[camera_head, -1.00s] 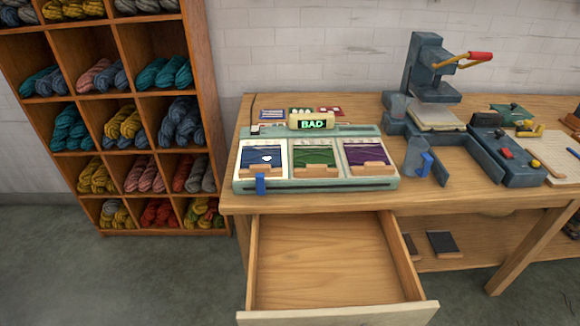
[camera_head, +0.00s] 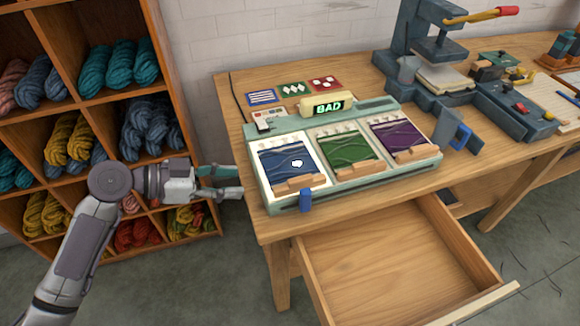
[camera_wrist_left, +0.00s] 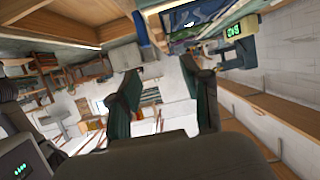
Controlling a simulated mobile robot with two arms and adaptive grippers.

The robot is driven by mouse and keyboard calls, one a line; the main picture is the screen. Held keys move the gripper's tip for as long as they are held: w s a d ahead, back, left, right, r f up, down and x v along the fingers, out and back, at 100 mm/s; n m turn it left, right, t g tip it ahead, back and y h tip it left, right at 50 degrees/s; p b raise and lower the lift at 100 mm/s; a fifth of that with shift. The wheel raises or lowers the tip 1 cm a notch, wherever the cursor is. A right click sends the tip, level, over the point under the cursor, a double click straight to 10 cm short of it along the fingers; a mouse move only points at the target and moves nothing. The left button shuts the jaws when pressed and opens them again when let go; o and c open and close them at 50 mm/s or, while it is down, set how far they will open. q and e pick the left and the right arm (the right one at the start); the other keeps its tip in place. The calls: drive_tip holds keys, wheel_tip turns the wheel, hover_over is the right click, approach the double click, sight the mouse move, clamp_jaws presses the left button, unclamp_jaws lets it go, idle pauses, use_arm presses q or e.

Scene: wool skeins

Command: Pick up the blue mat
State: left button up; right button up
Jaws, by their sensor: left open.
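The blue mat (camera_head: 284,157) lies in the left bay of a pale green tray device (camera_head: 362,178) on the wooden table. It has wavy lines and a white spot on it, and a wooden block sits at its front edge. My left gripper (camera_head: 241,181) is open and empty, just left of the device and apart from it. In the left wrist view its two dark fingers (camera_wrist_left: 165,88) stand apart with nothing between them. The blue mat shows partly at the top of that view (camera_wrist_left: 190,20). My right gripper is not in view.
A green mat (camera_head: 347,152) and a purple mat (camera_head: 402,136) fill the other bays. A blue tab (camera_head: 306,200) hangs at the device's front. An open empty drawer (camera_head: 400,262) juts out below. A wool shelf (camera_head: 172,70) stands left.

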use_arm(q)
drive_tip(key=p, duration=0.1)
approach(288, 182)
drive_tip(key=d, duration=0.3)
drive_tip(key=shift+w+d+f+p, duration=0.35)
drive_tip(key=shift+w+d+f, duration=0.2)
drive_tip(key=shift+f, duration=0.1)
drive_tip(key=p+x, duration=0.1)
drive_tip(key=x, duration=0.2)
drive_tip(key=shift+w+d+f, duration=0.15)
drive_tip(key=shift+w+f, duration=0.1)
drive_tip(key=shift+f, duration=0.05)
drive_tip(key=shift+w+d+f, duration=0.1)
drive_tip(key=shift+d+f, duration=0.1)
drive_tip(key=shift+d, duration=0.1)
drive_tip(key=shift+d+f, duration=0.1)
drive_tip(key=shift+d, duration=0.05)
clamp_jaws()
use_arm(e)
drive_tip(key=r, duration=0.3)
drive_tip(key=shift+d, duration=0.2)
